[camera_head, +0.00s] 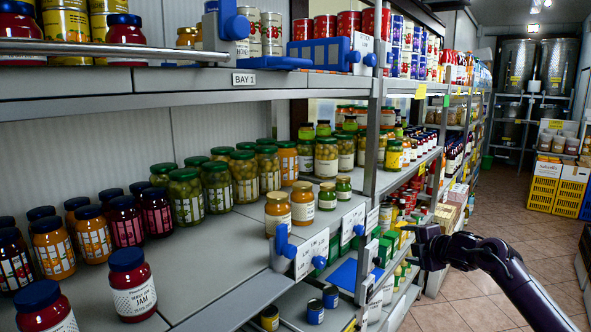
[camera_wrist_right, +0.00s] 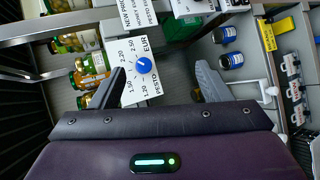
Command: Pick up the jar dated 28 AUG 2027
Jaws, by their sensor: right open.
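A red jam jar (camera_head: 132,284) with a blue lid stands near the front edge. Two orange-lidded jars, a left one (camera_head: 277,213) and a right one (camera_head: 302,203), stand further along, with a small green-lidded jar (camera_head: 344,188) beside them. My right gripper (camera_head: 418,246) is open and empty in the aisle, apart from the jars. In the right wrist view its fingers (camera_wrist_right: 160,82) point toward the shelf's price cards. My left gripper is out of view.
Price cards (camera_head: 311,254) on blue clips stick out from the shelf edge. An upper shelf (camera_head: 150,90) overhangs the jars. The tiled aisle (camera_head: 475,300) is open at right, with yellow crates (camera_head: 543,193) further back.

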